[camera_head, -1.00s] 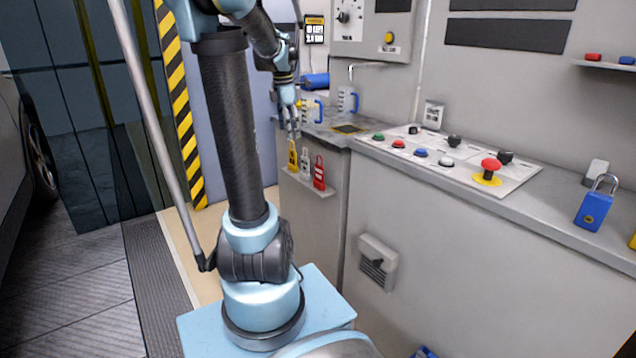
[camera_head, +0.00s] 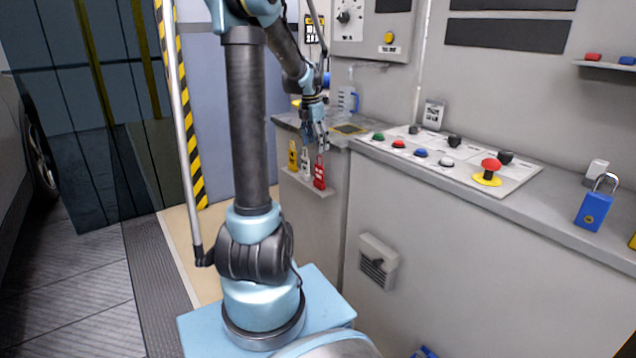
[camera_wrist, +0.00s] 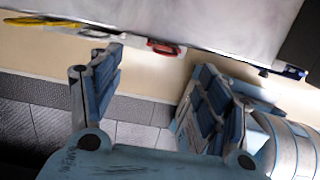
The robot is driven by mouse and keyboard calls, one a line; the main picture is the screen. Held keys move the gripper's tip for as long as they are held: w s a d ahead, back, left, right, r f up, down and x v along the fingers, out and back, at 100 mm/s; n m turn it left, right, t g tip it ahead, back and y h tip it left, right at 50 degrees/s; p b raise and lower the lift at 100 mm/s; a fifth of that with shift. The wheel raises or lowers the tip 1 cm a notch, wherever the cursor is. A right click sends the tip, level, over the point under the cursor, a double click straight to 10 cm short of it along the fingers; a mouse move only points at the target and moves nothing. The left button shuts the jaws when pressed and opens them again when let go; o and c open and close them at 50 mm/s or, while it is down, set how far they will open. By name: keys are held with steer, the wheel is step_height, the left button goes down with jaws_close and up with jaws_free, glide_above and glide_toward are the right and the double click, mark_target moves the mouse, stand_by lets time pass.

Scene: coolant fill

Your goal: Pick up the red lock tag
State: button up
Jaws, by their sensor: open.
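The red lock tag (camera_head: 319,174) hangs upright at the right end of a row on a small ledge at the cabinet's side. Left of it are a grey-white tag (camera_head: 305,160) and a yellow tag (camera_head: 292,156). My gripper (camera_head: 316,142) is just above the red tag, overlapping its upper part in the head view; contact cannot be told. In the wrist view my gripper (camera_wrist: 157,75) has its fingers spread with nothing between them. A red looped part, apparently the red tag (camera_wrist: 164,47), shows beyond the fingers, near the pale panel's edge.
The grey counter (camera_head: 560,207) holds a button panel (camera_head: 450,172) and a blue padlock (camera_head: 594,208). A clear jug (camera_head: 347,100) with a blue handle stands behind my gripper. A grey box (camera_head: 377,262) juts from the cabinet front. Floor left of my base is clear.

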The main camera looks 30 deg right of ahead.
step_height(320, 180, down, 4)
glide_above(318, 181)
steer(key=shift+s+f, duration=0.15)
steer(key=shift+f, duration=2.4)
steer(key=c, duration=1.1)
